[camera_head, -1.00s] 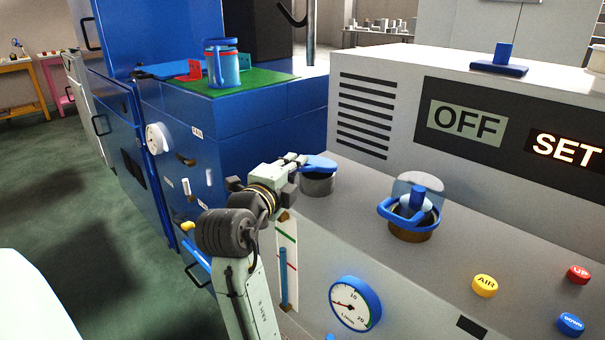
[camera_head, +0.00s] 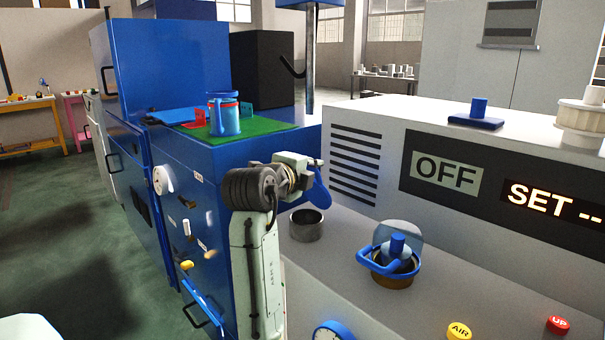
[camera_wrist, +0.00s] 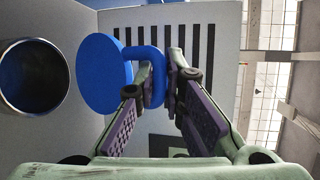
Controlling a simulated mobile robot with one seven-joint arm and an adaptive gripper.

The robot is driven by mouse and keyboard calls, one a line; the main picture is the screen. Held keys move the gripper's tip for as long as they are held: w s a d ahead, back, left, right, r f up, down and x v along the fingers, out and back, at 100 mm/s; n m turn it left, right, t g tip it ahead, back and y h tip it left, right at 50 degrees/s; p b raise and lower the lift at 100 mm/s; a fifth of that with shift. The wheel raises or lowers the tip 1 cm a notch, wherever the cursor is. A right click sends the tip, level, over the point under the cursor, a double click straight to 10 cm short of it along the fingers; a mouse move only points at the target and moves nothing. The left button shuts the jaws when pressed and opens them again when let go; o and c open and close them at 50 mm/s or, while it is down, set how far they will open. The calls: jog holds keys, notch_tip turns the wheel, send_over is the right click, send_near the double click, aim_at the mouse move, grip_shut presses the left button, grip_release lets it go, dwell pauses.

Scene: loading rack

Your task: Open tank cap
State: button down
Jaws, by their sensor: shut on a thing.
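The blue tank cap (camera_head: 320,188) is off the tank's round neck (camera_head: 306,226) and tilted on edge above and beside it. In the wrist view its disc (camera_wrist: 102,74) faces left, with a blue loop handle on its right side. My gripper (camera_wrist: 160,72) is shut on that handle, one finger on each side. The neck's open mouth (camera_wrist: 30,76) shows at the left of the wrist view, dark inside and apart from the cap. In the head view my gripper (camera_head: 312,164) is partly hidden by my wrist.
A second vessel with a blue clamp ring (camera_head: 393,262) stands to the right on the grey machine top. The vented panel (camera_head: 355,163) rises close behind the cap. A blue cabinet with a green mat (camera_head: 258,131) stands to the left.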

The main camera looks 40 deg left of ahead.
jog(key=w+g+p, duration=0.1)
jog(key=w+r+g+p, duration=0.1)
jog(key=shift+w+a+r+m+p, duration=0.2)
jog(key=shift+w+m+p, duration=0.1)
jog(key=shift+w, duration=0.1)
jog(key=shift+w+d+f+m+g+p, duration=0.1)
jog(key=shift+w+f+m+g+p, duration=0.1)
jog(key=shift+w+g+p, duration=0.55)
jog(key=shift+w+f+m+g+p, duration=0.2)
jog(key=shift+w+g+p, duration=0.1)
jog(key=shift+w+g, duration=0.85)
jog(key=c, duration=1.8)
grip_release()
jog(key=shift+c, duration=0.2)
jog(key=shift+f, duration=0.1)
